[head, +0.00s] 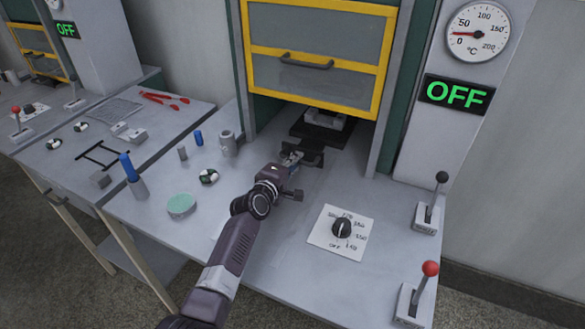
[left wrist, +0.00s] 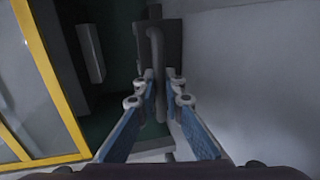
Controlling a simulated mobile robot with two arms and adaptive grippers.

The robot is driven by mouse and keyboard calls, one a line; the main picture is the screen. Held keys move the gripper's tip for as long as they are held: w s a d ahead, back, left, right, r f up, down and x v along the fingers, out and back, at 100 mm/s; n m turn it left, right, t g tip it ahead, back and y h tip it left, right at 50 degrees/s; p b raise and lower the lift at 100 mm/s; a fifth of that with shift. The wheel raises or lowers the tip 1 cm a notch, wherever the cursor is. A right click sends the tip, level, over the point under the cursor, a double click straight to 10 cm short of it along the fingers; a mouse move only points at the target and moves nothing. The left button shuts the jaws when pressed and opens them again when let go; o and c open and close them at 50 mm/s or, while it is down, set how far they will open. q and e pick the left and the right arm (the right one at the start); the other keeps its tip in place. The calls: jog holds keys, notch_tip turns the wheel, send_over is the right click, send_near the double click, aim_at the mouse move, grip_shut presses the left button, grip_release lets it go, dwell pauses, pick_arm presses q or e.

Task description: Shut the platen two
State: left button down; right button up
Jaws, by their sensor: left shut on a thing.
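The dark platen (head: 312,133) sits low in the opening beneath the yellow-framed guard at the nearer station. A pale metal block shows just above it, in shadow. My left gripper (head: 302,157) reaches to the platen's front edge and is shut on its handle. In the left wrist view, the grey bar handle (left wrist: 156,45) runs between the fingertips of the gripper (left wrist: 159,85), with the dark platen (left wrist: 174,40) behind it. The fingers hide part of the handle. My right gripper is in neither view. I see no number on the platen.
The yellow-framed guard (head: 318,50) hangs above the opening. A dial plate (head: 341,233), a black-knobbed lever (head: 431,205) and a red-knobbed lever (head: 417,295) stand at right. The OFF display (head: 457,94) is lit.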

pick_arm(q)
jog(key=shift+w+r, duration=0.1)
jog(key=shift+r, duration=0.15)
jog(key=c, duration=2.3)
grip_release()
jog(key=shift+o, duration=1.3)
jog(key=shift+w+d+f, duration=0.15)
jog(key=shift+w+f, duration=0.05)
jog(key=shift+f, duration=0.05)
jog(key=shift+s, duration=0.2)
jog(key=shift+s+a+r, duration=0.1)
jog(key=shift+s+a, duration=0.15)
jog(key=shift+s, duration=0.25)
jog(key=v, duration=1)
jog(key=shift+s+a+r, duration=0.1)
jog(key=shift+s+r, duration=0.05)
jog(key=shift+s, duration=0.15)
